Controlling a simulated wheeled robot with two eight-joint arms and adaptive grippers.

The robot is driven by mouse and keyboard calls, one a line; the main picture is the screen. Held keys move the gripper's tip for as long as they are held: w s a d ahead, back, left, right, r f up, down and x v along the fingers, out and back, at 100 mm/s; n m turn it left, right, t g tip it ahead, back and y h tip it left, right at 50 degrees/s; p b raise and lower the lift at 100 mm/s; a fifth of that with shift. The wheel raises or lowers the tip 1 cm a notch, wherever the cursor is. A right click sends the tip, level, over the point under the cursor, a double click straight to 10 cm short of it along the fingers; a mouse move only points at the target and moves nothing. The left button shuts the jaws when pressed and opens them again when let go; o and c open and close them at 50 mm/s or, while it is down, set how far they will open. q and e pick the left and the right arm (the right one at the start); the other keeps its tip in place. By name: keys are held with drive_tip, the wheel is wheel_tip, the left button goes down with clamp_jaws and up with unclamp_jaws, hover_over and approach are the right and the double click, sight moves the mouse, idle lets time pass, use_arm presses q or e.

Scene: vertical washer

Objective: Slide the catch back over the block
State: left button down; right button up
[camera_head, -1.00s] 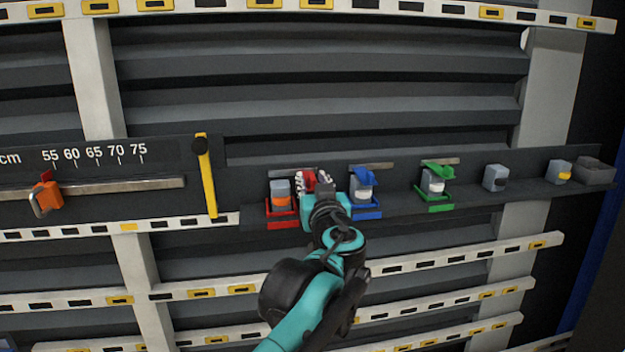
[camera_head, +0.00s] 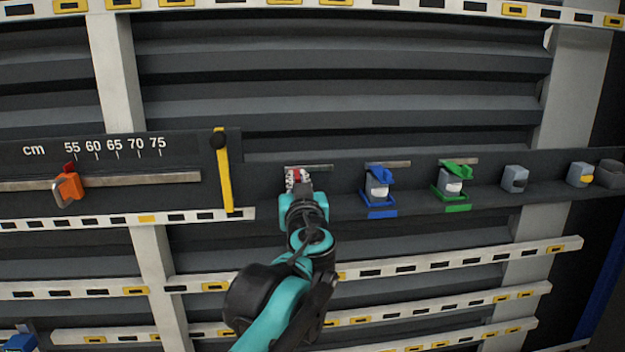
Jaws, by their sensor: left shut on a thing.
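My left gripper (camera_head: 298,183) is shut on the red catch (camera_head: 297,173), of which only a small red part shows between the fingers. The catch is on the short metal rail (camera_head: 318,167), near its left end. The grey block and red frame below it are hidden behind my gripper and arm, so I cannot tell exactly how the catch sits over the block. The blue catch (camera_head: 380,171) and green catch (camera_head: 458,170) stand over their own blocks to the right. My right gripper is not in view.
A blue frame (camera_head: 379,212) and a green frame (camera_head: 457,207) hold blocks on the shelf. Farther right are a plain grey block (camera_head: 515,179) and one with a yellow mark (camera_head: 580,174). A yellow upright bar (camera_head: 225,180) and an orange slider (camera_head: 70,187) are to the left.

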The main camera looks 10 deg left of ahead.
use_arm(q)
drive_tip(key=shift+d, duration=0.15)
drive_tip(key=c, duration=1.6)
unclamp_jaws()
drive_tip(key=v, duration=1.2)
